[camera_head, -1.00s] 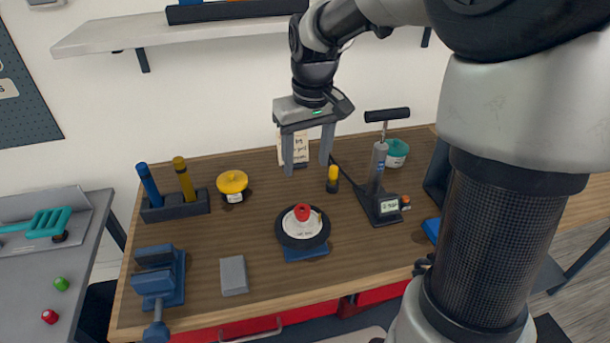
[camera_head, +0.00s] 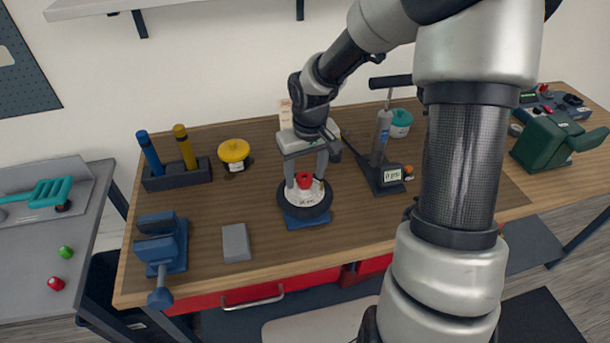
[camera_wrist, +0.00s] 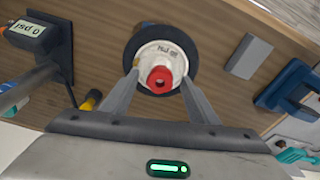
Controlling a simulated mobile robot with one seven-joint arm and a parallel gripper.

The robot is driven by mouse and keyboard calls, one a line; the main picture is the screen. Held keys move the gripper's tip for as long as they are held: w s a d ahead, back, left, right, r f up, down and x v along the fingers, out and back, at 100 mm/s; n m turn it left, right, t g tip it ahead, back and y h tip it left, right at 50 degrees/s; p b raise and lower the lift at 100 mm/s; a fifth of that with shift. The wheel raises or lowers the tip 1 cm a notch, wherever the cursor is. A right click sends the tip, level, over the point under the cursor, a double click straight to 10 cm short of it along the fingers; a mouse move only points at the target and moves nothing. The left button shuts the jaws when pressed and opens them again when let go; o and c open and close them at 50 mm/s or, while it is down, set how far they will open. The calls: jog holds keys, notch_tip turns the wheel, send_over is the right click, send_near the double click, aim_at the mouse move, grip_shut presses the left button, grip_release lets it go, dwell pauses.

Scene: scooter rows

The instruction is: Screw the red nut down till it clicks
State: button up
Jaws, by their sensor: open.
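The red nut (camera_head: 304,180) sits at the middle of the white hub of a small black-tyred wheel (camera_head: 290,210), which rests on a blue base (camera_head: 307,222) on the workbench. In the wrist view the red nut (camera_wrist: 160,79) shows a dark hole in its top, and the hub carries small printed text. My gripper (camera_head: 305,182) is over the wheel, pointing down, its fingers apart on either side of the nut. In the wrist view my gripper (camera_wrist: 160,80) is open, and I see a gap between each finger and the nut.
A pump with a gauge (camera_head: 392,175) stands close on the right. A grey block (camera_head: 236,243) and a blue vise (camera_head: 163,250) lie to the left. A yellow-lidded pot (camera_head: 234,153) and a dark rack (camera_head: 178,176) with blue and yellow handles stand behind.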

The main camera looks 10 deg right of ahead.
jog(key=shift+f, duration=0.3)
